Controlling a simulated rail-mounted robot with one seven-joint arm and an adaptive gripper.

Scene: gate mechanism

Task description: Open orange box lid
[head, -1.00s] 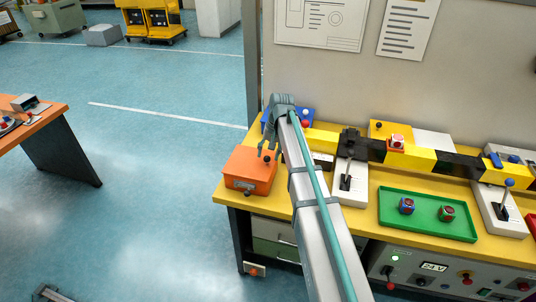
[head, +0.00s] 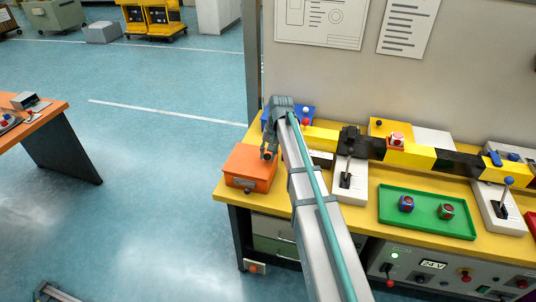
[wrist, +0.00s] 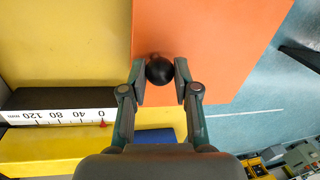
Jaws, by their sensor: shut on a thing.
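The orange box (head: 247,169) stands at the left end of the yellow workbench. Its lid looks closed, and its flat orange top (wrist: 215,45) fills much of the wrist view. A round black knob (wrist: 159,70) sits on the lid. My gripper (head: 269,155) is over the back right part of the box. In the wrist view my gripper (wrist: 160,78) has its two fingers on either side of the knob, shut on it. In the head view the fingers mostly hide the knob.
A blue box (head: 297,114) stands behind my gripper. A black and yellow bar (head: 410,155) runs along the bench, with a lever (head: 346,178) in front. A green tray (head: 428,222) holds two cubes. Open floor lies left of the bench.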

